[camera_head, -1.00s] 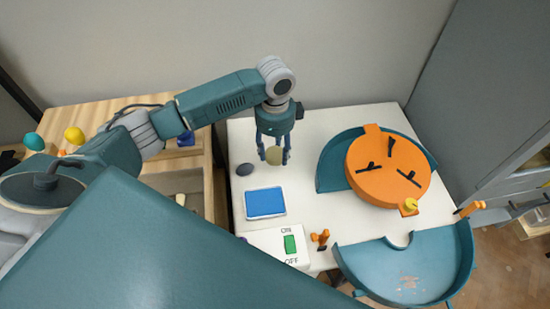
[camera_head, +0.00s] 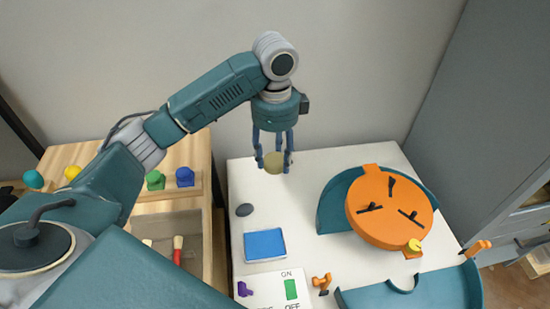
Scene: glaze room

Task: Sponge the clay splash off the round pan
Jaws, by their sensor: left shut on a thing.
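My left gripper (camera_head: 273,158) is shut on a small round tan sponge (camera_head: 275,164). It holds the sponge above the back left part of the white table. The round pan is teal and in two halves. One half (camera_head: 332,208) is behind the orange wheel (camera_head: 385,222). The front half (camera_head: 448,288) is at the bottom right, apart from the wheel and cut off by the picture's edge. No clay splash shows on the part of the pan in view. My right gripper is not in view.
On the white table (camera_head: 300,230) are a dark grey oval thing (camera_head: 244,210), a blue rectangular tray (camera_head: 265,245), a switch box with a green switch (camera_head: 291,289) and an orange clamp (camera_head: 321,281). A wooden bench (camera_head: 80,155) with colored knobs stands left.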

